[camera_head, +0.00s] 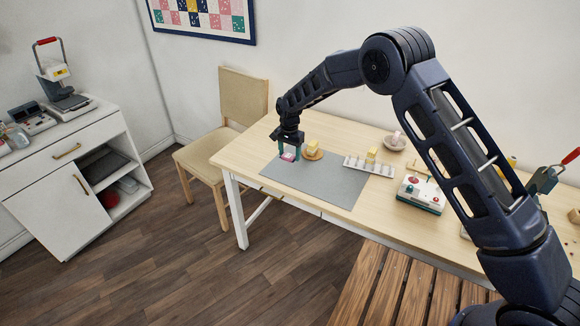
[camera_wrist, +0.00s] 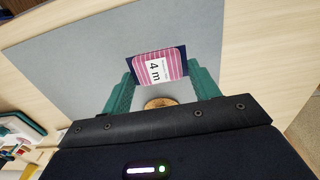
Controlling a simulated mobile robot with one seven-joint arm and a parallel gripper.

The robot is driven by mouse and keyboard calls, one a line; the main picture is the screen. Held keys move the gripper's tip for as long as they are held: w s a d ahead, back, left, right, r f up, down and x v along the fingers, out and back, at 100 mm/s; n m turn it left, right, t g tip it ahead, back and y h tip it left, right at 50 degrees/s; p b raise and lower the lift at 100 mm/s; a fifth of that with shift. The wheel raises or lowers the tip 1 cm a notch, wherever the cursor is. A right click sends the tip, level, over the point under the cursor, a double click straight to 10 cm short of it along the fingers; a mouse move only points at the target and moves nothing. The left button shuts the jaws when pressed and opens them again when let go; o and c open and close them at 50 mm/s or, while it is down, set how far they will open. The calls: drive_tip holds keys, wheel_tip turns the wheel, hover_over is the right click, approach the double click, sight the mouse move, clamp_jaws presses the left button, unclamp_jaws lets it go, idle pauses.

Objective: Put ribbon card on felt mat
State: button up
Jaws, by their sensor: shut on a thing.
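The ribbon card (camera_wrist: 158,67) is pink striped with a white "4 m" label and a dark edge. My gripper (camera_wrist: 155,80) is shut on it, with a green finger at each side. In the head view my gripper (camera_head: 288,149) is over the far-left part of the grey felt mat (camera_head: 325,182), with the pink card (camera_head: 289,155) between its fingers. The mat also shows in the wrist view (camera_wrist: 75,50), behind the card. I cannot tell whether the card touches the mat.
A yellow block (camera_head: 312,145) on a round wooden coaster stands right beside my gripper. A white tray (camera_head: 380,170) with a yellow block, a bowl (camera_head: 395,141) and a white-and-green device (camera_head: 420,195) stand further right. The mat's middle and front are clear.

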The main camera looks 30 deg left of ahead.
sight(290, 172)
drive_tip(key=shift+f, duration=3.55)
drive_tip(key=o, duration=0.9)
drive_tip(key=shift+f, duration=0.1)
drive_tip(key=shift+o, duration=0.2)
wheel_tip(290, 172, up, 12)
drive_tip(key=shift+r, duration=0.15)
